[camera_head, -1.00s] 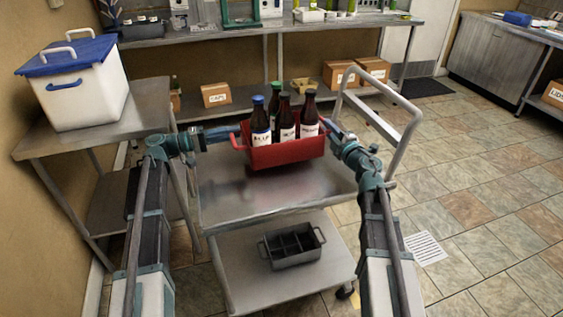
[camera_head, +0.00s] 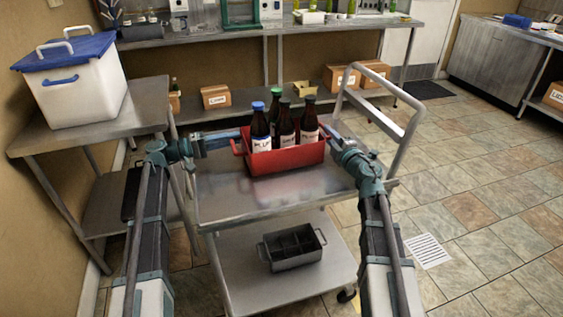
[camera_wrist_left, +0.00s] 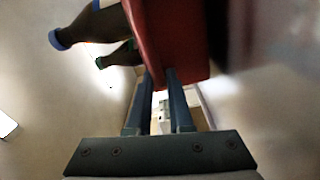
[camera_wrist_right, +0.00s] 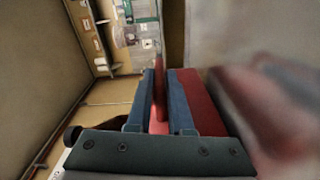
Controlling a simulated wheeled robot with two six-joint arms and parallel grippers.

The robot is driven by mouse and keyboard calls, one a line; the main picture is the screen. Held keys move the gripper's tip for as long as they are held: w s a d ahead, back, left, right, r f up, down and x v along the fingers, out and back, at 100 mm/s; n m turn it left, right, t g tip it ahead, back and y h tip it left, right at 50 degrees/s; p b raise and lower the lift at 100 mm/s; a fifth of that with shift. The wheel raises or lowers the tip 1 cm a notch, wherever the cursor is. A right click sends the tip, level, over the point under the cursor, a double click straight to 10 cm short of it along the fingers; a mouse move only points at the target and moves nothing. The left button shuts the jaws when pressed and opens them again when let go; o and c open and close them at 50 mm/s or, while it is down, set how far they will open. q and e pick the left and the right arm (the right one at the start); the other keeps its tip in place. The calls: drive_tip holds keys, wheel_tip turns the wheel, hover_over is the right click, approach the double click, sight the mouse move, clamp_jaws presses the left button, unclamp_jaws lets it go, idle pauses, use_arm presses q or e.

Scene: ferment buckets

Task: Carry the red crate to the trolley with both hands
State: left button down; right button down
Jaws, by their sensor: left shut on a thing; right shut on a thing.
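The red crate (camera_head: 290,158) is over the trolley's upper shelf (camera_head: 225,205), level, its base very close to the shelf or touching it; I cannot tell which. It holds several dark bottles (camera_head: 284,128) with white labels, standing upright. My left gripper (camera_head: 238,138) is shut on the handle at the crate's left end; the red crate wall (camera_wrist_left: 172,35) fills the top of the left wrist view. My right gripper (camera_head: 327,131) is shut on the handle at the right end; the red handle (camera_wrist_right: 159,95) shows between its fingers in the right wrist view.
A grey divided crate (camera_head: 292,247) sits on the trolley's lower shelf. The trolley's push handle (camera_head: 385,110) rises at the right, close to my right arm. A white tub with a blue lid (camera_head: 70,80) stands on the left table. The upper shelf in front of the crate is clear.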

use_arm(q)
drive_tip(key=shift+f+b, duration=0.35)
drive_tip(key=shift+f, duration=0.05)
use_arm(e)
drive_tip(key=shift+f, duration=0.45)
use_arm(q)
drive_tip(key=c, duration=1.2)
unclamp_jaws()
drive_tip(key=shift+f, duration=0.15)
drive_tip(key=shift+c, duration=0.2)
use_arm(e)
drive_tip(key=c, duration=1.2)
unclamp_jaws()
drive_tip(key=shift+f, duration=0.1)
drive_tip(key=shift+c, duration=0.2)
use_arm(q)
drive_tip(key=shift+o, duration=1.2)
use_arm(e)
drive_tip(key=shift+o, duration=1.2)
use_arm(q)
drive_tip(key=shift+o, duration=0.9)
use_arm(e)
drive_tip(key=shift+o, duration=0.9)
use_arm(q)
drive_tip(key=v, duration=1.2)
use_arm(e)
drive_tip(key=v, duration=1.2)
drive_tip(key=shift+s, duration=0.1)
